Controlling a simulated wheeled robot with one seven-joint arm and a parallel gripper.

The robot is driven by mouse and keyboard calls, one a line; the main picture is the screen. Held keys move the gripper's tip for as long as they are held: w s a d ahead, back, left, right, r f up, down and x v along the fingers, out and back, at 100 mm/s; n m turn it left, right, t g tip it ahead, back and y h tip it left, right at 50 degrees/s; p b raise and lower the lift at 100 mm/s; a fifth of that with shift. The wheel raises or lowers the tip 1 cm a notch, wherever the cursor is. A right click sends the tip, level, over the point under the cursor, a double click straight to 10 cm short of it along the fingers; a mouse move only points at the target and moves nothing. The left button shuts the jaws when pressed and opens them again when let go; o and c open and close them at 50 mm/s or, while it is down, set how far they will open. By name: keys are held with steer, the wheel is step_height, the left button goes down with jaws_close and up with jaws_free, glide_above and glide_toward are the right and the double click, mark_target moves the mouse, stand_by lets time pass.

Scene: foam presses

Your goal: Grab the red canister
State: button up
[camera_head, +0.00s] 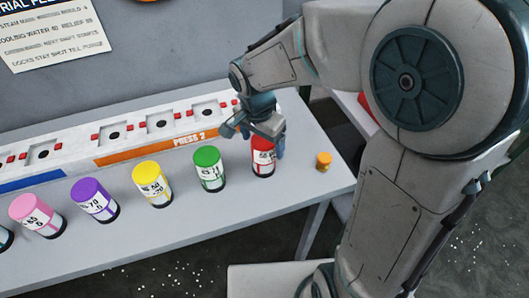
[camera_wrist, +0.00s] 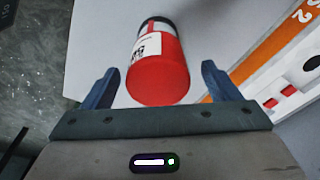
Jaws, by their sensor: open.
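The red canister (camera_head: 263,163) has a white label and a dark base. It stands upright on the grey table (camera_head: 130,250), at the right end of a row of canisters. In the wrist view the red canister (camera_wrist: 160,72) lies between and just beyond the two blue fingers. My gripper (camera_head: 262,140) is open, and in the wrist view my gripper (camera_wrist: 160,88) shows a gap on each side of the canister. In the head view the gripper hides part of the canister's top and right side.
A green canister (camera_head: 209,169) stands left of the red one, then yellow (camera_head: 152,185), purple (camera_head: 95,201) and pink (camera_head: 37,215) ones. A small orange object (camera_head: 323,161) stands to the right. A white press unit (camera_head: 130,133) with an orange strip runs behind.

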steer(key=shift+w+d+f, duration=0.1)
steer(key=shift+d+f, duration=0.05)
steer(key=shift+f, duration=0.65)
steer(key=shift+w+d+f, duration=0.1)
steer(key=shift+f, duration=0.65)
steer(key=c, duration=1.2)
steer(key=shift+r, duration=0.15)
